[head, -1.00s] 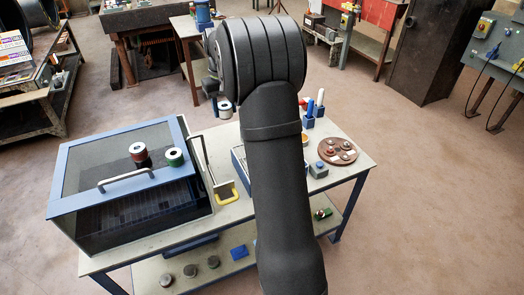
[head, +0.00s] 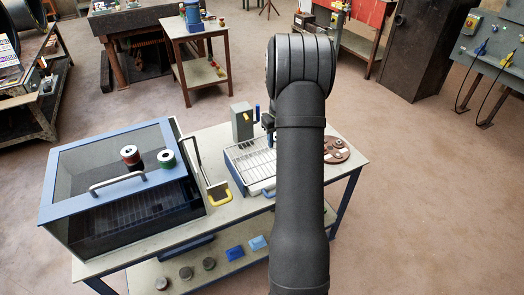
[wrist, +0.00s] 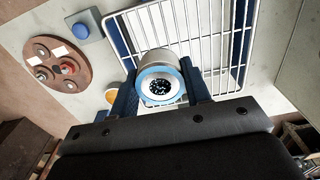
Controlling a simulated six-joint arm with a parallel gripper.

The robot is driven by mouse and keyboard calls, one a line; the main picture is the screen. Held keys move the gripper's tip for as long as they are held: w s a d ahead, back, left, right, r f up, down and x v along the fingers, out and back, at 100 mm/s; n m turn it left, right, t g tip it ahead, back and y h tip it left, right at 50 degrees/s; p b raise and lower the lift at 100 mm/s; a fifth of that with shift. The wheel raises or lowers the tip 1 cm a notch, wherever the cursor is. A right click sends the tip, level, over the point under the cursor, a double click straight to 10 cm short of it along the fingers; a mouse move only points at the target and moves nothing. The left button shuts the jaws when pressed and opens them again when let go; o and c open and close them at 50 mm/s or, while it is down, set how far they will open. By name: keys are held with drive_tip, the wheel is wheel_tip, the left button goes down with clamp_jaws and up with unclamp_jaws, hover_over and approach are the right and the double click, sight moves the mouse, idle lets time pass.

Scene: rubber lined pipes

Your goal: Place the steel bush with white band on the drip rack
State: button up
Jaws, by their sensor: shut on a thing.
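My gripper (wrist: 161,92) is shut on a bush (wrist: 155,60) in the wrist view. The bush has a pale metallic body, a blue ring on the end facing the camera and a dark speckled centre. Whether it carries a white band is unclear. The drip rack (wrist: 215,22) is a white wire grid in a blue-edged tray, behind the bush in the wrist view. It also shows in the head view (head: 252,164), left of my arm. Height between bush and rack cannot be judged. In the head view, my arm hides the bush and most of my gripper.
A grey box (head: 241,124) stands behind the rack. A round board (wrist: 40,85) with parts and a blue-topped button box (wrist: 82,30) sit nearby.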

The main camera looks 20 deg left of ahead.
hover_over(262, 155)
wheel_tip(262, 155, down, 4)
drive_tip(key=shift+s+r, duration=0.15)
drive_tip(key=shift+f, duration=1.95)
drive_tip(key=shift+f, duration=0.15)
drive_tip(key=o, duration=1.2)
wheel_tip(262, 155, up, 12)
drive_tip(key=shift+r, duration=0.15)
